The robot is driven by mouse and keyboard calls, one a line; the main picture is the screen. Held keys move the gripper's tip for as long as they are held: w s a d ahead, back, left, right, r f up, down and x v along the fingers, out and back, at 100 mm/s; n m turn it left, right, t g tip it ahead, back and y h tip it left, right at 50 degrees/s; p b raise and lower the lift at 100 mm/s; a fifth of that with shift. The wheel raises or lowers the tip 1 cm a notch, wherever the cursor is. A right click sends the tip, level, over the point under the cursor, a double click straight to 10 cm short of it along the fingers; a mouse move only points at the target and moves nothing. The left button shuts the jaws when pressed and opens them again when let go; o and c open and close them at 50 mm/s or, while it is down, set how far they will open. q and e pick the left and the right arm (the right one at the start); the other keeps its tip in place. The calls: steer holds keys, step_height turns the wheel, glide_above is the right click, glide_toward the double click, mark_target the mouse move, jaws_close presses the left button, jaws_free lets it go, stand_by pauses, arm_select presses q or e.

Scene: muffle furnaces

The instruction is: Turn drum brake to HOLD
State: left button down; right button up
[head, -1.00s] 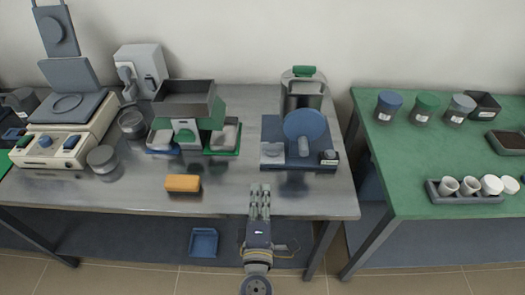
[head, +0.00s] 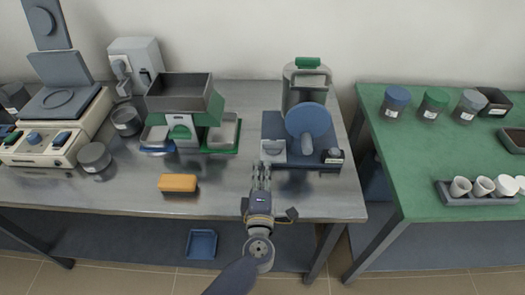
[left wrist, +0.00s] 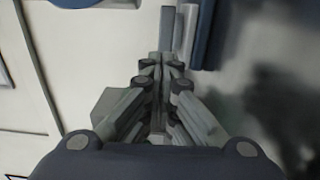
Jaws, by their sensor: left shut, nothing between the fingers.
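A machine with a round blue disc (head: 308,119) stands on a dark blue base (head: 300,164) at the right of the steel bench. A grey block (head: 272,150) sits at the base's front left, and a small dark knob-like part (head: 333,155) with a pale label at its front right. Which part is the drum brake, and its setting, I cannot tell. My left gripper (head: 262,170) is shut and empty, its fingertips just in front of the grey block; contact is unclear. In the left wrist view the closed fingers (left wrist: 168,55) point at a pale surface, with blue parts close by.
A yellow-orange block (head: 177,183) lies near the bench's front edge, left of my gripper. A grey and green hopper device (head: 180,95) stands behind it. A green table (head: 420,160) is across a gap to the right. Bare steel lies between block and gripper.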

mark_target(262, 159)
arm_select(q)
steer(key=w, duration=0.6)
steer(key=shift+w, duration=0.15)
